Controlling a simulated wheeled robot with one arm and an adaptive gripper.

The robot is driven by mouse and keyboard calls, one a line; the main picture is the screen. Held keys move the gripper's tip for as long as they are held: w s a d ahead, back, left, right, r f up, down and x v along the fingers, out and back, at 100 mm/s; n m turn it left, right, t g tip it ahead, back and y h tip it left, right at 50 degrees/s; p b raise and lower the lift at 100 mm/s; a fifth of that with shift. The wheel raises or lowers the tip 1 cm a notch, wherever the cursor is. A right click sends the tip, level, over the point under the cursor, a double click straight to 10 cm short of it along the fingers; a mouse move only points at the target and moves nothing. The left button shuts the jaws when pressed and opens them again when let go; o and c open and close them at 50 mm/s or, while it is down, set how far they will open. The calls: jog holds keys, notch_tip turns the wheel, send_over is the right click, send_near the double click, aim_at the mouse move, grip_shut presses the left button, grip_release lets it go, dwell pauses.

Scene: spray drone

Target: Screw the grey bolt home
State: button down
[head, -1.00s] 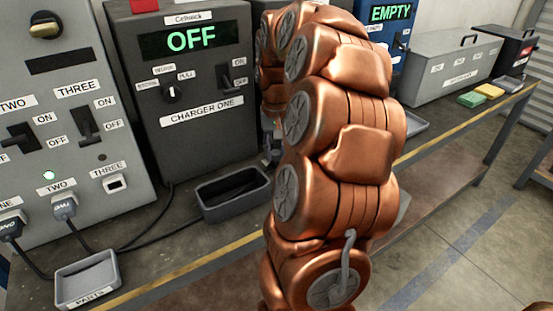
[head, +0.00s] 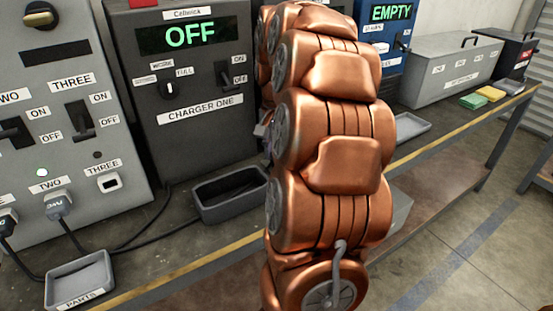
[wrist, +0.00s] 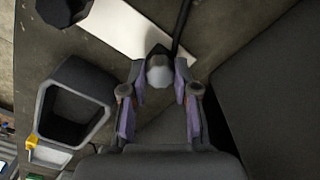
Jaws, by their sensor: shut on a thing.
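In the head view my copper arm covers nearly all of the gripper; only a small purple-grey bit shows at the arm's left edge, beside the grey CHARGER ONE box (head: 190,140), whose display reads OFF.
A dark open tray (head: 202,205) stands on the bench before the charger, with a PARTS tray (head: 80,297) to its left. Cables run from the switch panel (head: 65,130). In the wrist view a pale plate (wrist: 125,28) and an open dark-walled container (wrist: 45,120) lie near the gripper.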

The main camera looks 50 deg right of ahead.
jog(key=m, duration=0.3)
jog(key=shift+f+b, duration=0.1)
jog(key=shift+b, duration=0.3)
jog(key=m, duration=0.3)
jog(key=shift+m, duration=0.4)
jog(key=m, duration=0.4)
jog(key=shift+p, duration=0.4)
jog(key=shift+m+p, duration=0.5)
jog(key=shift+m, duration=0.4)
jog(key=c, duration=1.3)
grip_release()
jog(key=o, duration=0.5)
